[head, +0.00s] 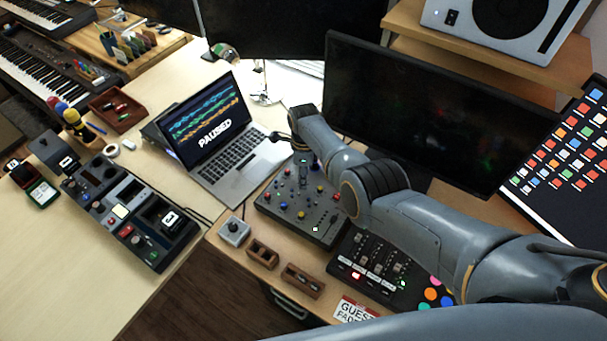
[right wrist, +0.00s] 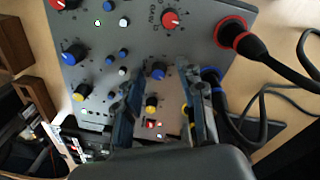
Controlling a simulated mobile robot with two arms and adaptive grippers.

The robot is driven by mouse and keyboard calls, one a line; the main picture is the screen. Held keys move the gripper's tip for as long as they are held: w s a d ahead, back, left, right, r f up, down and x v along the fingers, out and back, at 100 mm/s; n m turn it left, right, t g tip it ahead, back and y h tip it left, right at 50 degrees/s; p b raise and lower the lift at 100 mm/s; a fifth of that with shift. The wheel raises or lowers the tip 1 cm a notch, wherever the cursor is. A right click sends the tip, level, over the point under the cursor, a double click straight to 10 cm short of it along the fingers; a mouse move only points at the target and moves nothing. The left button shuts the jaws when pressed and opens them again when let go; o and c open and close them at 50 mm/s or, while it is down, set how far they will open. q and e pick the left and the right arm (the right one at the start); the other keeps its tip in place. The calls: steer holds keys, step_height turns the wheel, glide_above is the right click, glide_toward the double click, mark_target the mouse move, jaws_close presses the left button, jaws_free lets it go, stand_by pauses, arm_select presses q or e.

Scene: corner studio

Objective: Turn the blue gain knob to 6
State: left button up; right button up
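The grey mixer panel (head: 268,208) lies on the desk in front of the laptop and carries several red, blue, yellow and white knobs. My left gripper is not in view.
A red-ringed plug (right wrist: 232,33) with a thick cable stands at the panel's edge. A laptop (head: 215,130) marked PAUSED, a black fader box (head: 362,265), small wooden trays (head: 262,255) and a large monitor (head: 420,110) surround the panel.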

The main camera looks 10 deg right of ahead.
step_height(320, 180, up, 12)
steer(key=shift+w, duration=0.3)
stand_by(0.4)
steer(key=shift+s+f, duration=0.1)
stand_by(0.4)
